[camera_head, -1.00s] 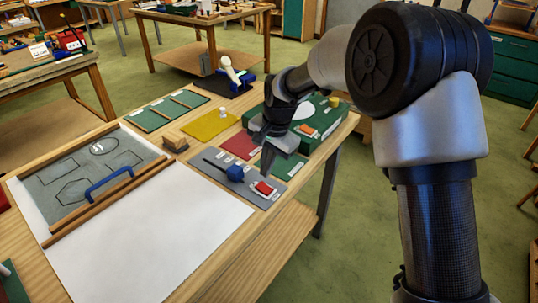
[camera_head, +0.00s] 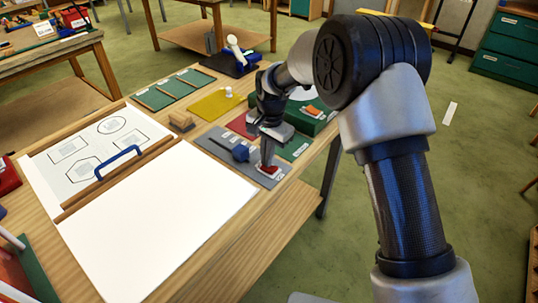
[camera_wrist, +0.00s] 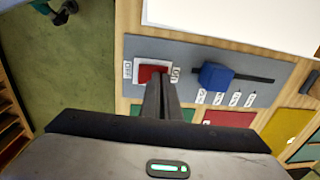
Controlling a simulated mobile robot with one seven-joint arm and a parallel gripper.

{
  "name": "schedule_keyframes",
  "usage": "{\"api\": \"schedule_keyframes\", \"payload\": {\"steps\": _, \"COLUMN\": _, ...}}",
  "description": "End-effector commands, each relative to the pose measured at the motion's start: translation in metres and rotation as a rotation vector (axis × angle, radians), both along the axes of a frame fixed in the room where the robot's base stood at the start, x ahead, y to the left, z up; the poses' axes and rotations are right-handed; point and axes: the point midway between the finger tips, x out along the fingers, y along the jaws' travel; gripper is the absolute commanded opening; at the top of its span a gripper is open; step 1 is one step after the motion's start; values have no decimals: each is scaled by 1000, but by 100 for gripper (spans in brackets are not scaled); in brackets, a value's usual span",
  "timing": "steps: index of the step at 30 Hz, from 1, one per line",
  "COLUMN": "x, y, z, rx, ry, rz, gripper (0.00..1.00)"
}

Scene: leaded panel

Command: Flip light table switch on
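The red light table switch (camera_head: 275,171) sits in a pale frame on a grey control plate (camera_head: 214,143) at the table's right edge. In the wrist view the switch (camera_wrist: 150,73) has a small label on each side. My gripper (camera_head: 266,164) is shut and empty, pointing down with its fingertips at the switch; contact is hard to tell. In the wrist view the closed fingers (camera_wrist: 162,85) cover part of the switch's label side. The light table's panel (camera_head: 155,225) glows bright white, and the drawing sheet (camera_head: 92,150) behind it is lit too.
A blue slider knob (camera_head: 241,153) is beside the switch on the same plate. A green box (camera_head: 308,118), a yellow mat (camera_head: 217,105) and a wooden block (camera_head: 181,121) lie behind.

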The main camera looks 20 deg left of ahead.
Motion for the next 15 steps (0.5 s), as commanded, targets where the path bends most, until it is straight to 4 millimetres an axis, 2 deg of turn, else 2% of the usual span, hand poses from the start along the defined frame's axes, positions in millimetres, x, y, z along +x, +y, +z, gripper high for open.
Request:
{"api": "schedule_keyframes", "payload": {"steps": 1, "x": -2, "y": -2, "z": -7, "rx": 1, "ry": 6, "rz": -1, "gripper": 0}}
{"api": "schedule_keyframes", "payload": {"steps": 8, "x": -4, "y": -4, "z": -10, "rx": -1, "ry": 10, "rz": -2, "gripper": 0}}
{"api": "schedule_keyframes", "payload": {"steps": 15, "x": -8, "y": -14, "z": -11, "rx": -3, "ry": 13, "rz": -3, "gripper": 0}}
